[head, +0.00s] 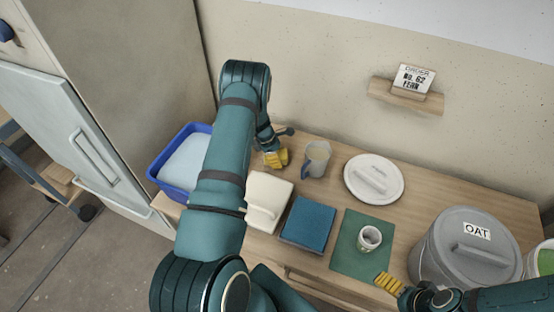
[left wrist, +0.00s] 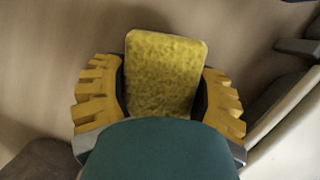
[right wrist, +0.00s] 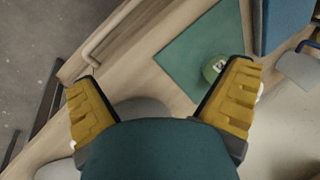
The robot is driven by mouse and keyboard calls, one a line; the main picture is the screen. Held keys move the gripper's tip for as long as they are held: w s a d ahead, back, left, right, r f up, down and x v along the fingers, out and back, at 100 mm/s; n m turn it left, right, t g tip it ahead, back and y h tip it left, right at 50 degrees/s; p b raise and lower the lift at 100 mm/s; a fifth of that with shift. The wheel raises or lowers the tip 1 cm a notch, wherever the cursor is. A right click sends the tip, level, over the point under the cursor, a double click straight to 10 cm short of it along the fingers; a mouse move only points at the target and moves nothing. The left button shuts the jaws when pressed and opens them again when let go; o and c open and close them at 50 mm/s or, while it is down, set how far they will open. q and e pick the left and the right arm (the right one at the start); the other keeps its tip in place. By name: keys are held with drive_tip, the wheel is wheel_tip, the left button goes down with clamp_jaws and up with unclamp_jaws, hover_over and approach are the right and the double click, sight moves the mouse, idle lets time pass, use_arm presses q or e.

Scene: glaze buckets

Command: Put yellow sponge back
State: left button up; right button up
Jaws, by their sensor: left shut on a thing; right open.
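The yellow sponge (left wrist: 163,75) sits between the yellow fingers of my left gripper (left wrist: 160,92), which is shut on it in the left wrist view. In the head view my left gripper (head: 275,158) is at the back left of the table, just left of a grey jug (head: 317,158). I cannot pick out the sponge from the fingers there, nor tell whether it touches the table. My right gripper (head: 390,284) is open and empty near the front edge of the green mat (head: 348,263). Its spread fingers show in the right wrist view (right wrist: 162,95).
A blue tub (head: 159,181) stands at left. A cream container (head: 268,195), blue pad (head: 308,221), small cup (head: 369,238) on the mat, white lid (head: 374,180) and lidded grey OAT bucket (head: 440,252) crowd the table. A small shelf (head: 405,95) holds an order card.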

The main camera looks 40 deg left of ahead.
use_arm(q)
drive_tip(key=shift+f, duration=0.65)
drive_tip(key=shift+f, duration=0.15)
drive_tip(key=o, duration=1)
drive_tip(key=shift+a+r, duration=0.1)
drive_tip(key=shift+r, duration=0.35)
drive_tip(key=p+v, duration=0.1)
drive_tip(key=v, duration=1)
drive_tip(key=shift+s+a+r+p, duration=0.1)
drive_tip(key=shift+s+r+p, duration=0.1)
drive_tip(key=shift+p, duration=0.2)
